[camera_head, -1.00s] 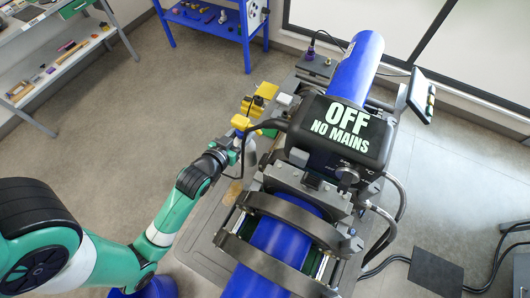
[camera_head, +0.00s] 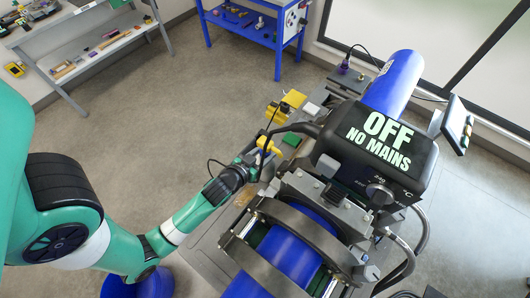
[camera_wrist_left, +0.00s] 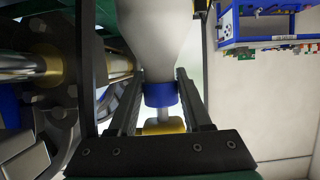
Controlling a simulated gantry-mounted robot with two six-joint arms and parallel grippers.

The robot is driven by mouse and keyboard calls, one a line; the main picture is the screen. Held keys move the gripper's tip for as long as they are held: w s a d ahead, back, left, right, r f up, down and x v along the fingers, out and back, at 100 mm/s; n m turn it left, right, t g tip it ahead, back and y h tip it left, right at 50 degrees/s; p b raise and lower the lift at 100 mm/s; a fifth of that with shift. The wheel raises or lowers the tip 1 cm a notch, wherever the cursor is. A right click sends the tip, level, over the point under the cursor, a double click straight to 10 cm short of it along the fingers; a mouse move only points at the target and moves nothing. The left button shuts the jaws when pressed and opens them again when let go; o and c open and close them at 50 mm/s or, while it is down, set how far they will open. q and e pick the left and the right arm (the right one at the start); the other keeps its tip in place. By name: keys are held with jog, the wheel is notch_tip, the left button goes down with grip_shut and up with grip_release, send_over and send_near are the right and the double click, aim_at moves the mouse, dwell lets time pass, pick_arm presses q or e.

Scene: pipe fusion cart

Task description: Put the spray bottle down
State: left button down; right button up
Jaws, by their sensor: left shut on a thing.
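My left gripper (camera_wrist_left: 155,105) is shut on the spray bottle (camera_wrist_left: 153,38). In the left wrist view the bottle has a whitish body, a blue collar (camera_wrist_left: 160,94) between the fingers and a yellow part (camera_wrist_left: 165,127) behind the gripper's dark edge. In the head view the left gripper (camera_head: 252,166) is at the left side of the fusion cart. A yellow spray head (camera_head: 268,146) shows just beyond it, and the bottle body is mostly hidden there. I cannot tell whether the bottle touches the cart. My right gripper is not in view.
The fusion machine, with a black "OFF NO MAINS" box (camera_head: 377,150) and curved clamps, stands right of the gripper. A yellow and black item (camera_head: 293,100) and a green item (camera_head: 291,139) lie on the cart's far left side. A blue shelf (camera_head: 245,28) stands at the back.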

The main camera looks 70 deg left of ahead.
pick_arm(q)
jog(key=shift+f, duration=0.15)
jog(key=shift+c, duration=1.7)
grip_release()
jog(key=shift+r, duration=0.25)
jog(key=v, duration=1.1)
jog(key=shift+s+d+r, duration=0.2)
jog(key=shift+s, duration=0.15)
